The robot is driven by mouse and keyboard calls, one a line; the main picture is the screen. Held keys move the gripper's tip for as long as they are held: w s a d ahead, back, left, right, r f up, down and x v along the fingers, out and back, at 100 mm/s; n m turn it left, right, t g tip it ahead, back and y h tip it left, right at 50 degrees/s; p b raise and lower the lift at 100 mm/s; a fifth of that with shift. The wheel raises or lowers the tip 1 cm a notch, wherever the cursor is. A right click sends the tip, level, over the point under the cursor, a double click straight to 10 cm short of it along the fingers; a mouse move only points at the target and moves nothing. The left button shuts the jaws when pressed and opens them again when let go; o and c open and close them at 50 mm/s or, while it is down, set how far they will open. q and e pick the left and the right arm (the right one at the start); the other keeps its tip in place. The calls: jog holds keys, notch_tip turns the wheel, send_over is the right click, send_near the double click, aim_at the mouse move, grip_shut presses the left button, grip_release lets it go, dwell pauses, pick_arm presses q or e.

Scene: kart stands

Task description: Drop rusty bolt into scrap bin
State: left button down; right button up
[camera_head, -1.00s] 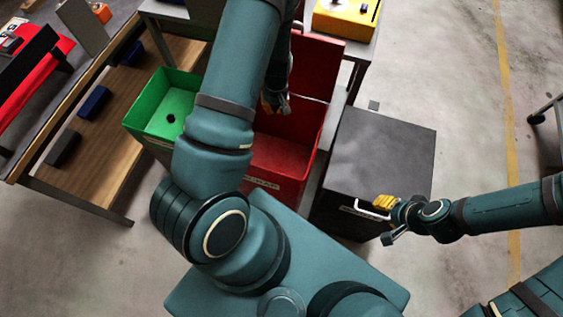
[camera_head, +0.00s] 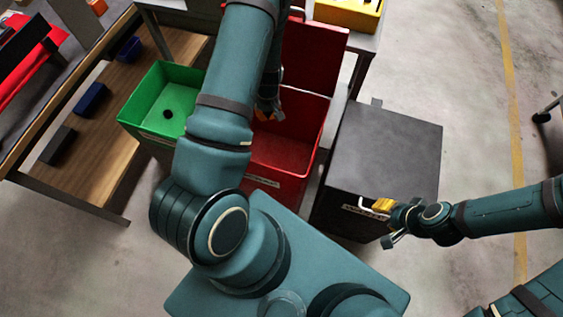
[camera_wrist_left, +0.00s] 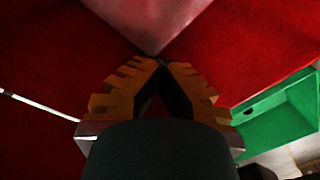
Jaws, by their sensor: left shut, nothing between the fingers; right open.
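The scrap bin is a red open box (camera_head: 283,150) with a pale label on its front, left of the black cabinet in the head view. My left gripper (camera_head: 266,110) hangs over its opening, partly hidden behind my own arm. In the left wrist view my left gripper (camera_wrist_left: 163,64) is shut with its orange fingertips together and nothing between them, and the red bin's walls (camera_wrist_left: 245,50) fill most of the picture. I do not see the rusty bolt in either view. My right gripper (camera_head: 383,206) is open, near the cabinet's handle.
A green bin (camera_head: 150,95) with a small dark object inside stands left of the red one; it also shows in the left wrist view (camera_wrist_left: 285,115). A black cabinet (camera_head: 385,150) stands right. A wooden shelf (camera_head: 95,165) holds blue and dark bins. Open floor lies right.

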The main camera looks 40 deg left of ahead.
pick_arm(q)
jog(key=c, duration=1.3)
grip_release()
jog(key=shift+c, duration=0.2)
notch_tip(320, 180, up, 12)
jog(key=shift+w+d, duration=0.25)
jog(key=shift+w, duration=0.05)
